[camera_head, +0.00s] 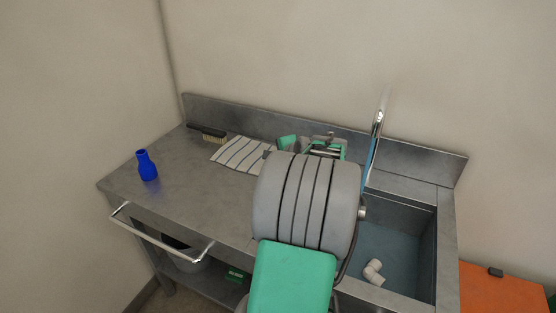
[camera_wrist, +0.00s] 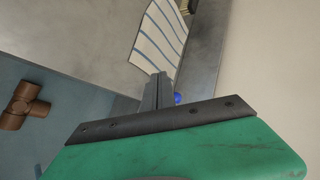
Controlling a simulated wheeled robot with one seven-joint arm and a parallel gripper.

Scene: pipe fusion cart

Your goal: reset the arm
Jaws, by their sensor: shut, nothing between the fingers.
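My gripper shows in the wrist view (camera_wrist: 160,78), its grey fingers together and empty, with the striped cloth beyond the tips. In the head view my grey and green arm covers the middle of the worktop, and I cannot clearly make out the fingertips there. The metal sink cart (camera_head: 120,186) stands below and around the arm. The fingers touch nothing that I can see.
A blue bottle (camera_head: 147,166) stands at the left. A brush (camera_head: 208,133) and striped cloth (camera_head: 238,152) lie behind. The sink at right holds a white elbow (camera_head: 373,271); a brown tee fitting (camera_wrist: 23,106) shows in the wrist view. A faucet (camera_head: 378,122) rises behind the sink.

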